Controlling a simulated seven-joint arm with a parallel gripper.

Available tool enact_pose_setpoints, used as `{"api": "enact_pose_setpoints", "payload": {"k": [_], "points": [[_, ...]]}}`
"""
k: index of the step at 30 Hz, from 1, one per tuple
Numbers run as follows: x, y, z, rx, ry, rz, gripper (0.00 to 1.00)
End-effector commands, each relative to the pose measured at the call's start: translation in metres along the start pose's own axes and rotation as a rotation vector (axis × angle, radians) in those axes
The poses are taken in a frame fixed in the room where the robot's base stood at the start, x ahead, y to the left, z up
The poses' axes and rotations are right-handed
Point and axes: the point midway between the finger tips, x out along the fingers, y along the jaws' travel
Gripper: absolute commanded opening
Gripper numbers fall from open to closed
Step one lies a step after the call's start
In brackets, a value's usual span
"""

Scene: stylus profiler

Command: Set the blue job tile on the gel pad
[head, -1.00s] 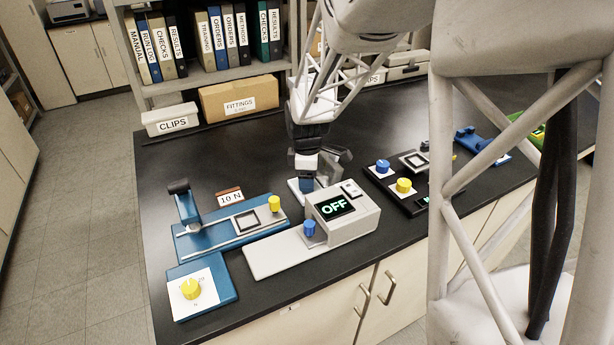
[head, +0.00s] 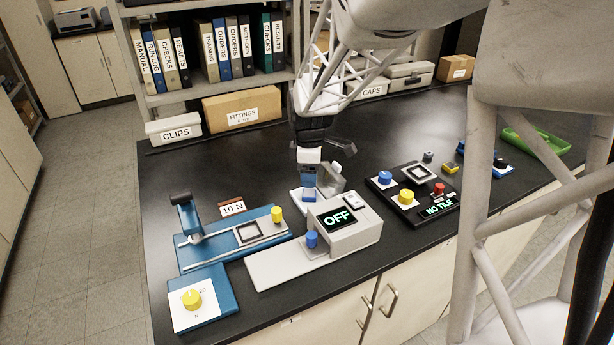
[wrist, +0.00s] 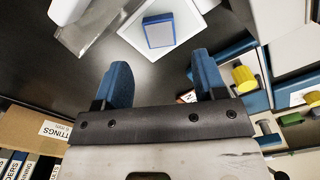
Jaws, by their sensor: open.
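The blue job tile (wrist: 159,30) lies flat on a white square base (wrist: 183,44) in the wrist view, ahead of my fingers. In the head view the white base (head: 296,203) stands behind the grey OFF instrument, with the tile (head: 309,195) on it below my gripper (head: 309,183). My gripper is open; its two blue fingers (wrist: 163,80) are wide apart in the wrist view with nothing between them. I cannot tell for sure which surface is the gel pad.
The grey OFF instrument (head: 350,237) stands just in front. A blue press (head: 220,250) with yellow knobs is at left. A black panel (head: 440,222) reading NO TILE and a green tray (head: 535,143) are at right. A grey upright piece (head: 333,180) stands close by my gripper.

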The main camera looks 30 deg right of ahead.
Motion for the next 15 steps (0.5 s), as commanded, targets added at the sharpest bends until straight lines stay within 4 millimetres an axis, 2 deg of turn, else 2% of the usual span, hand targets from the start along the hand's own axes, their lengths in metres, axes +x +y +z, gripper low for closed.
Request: {"api": "enact_pose_setpoints", "payload": {"k": [6,15], "points": [[-0.014,0.0,0.0,0.0,0.0,0.001,0.64],[-0.018,0.0,0.0,0.0,0.0,0.0,0.64]]}}
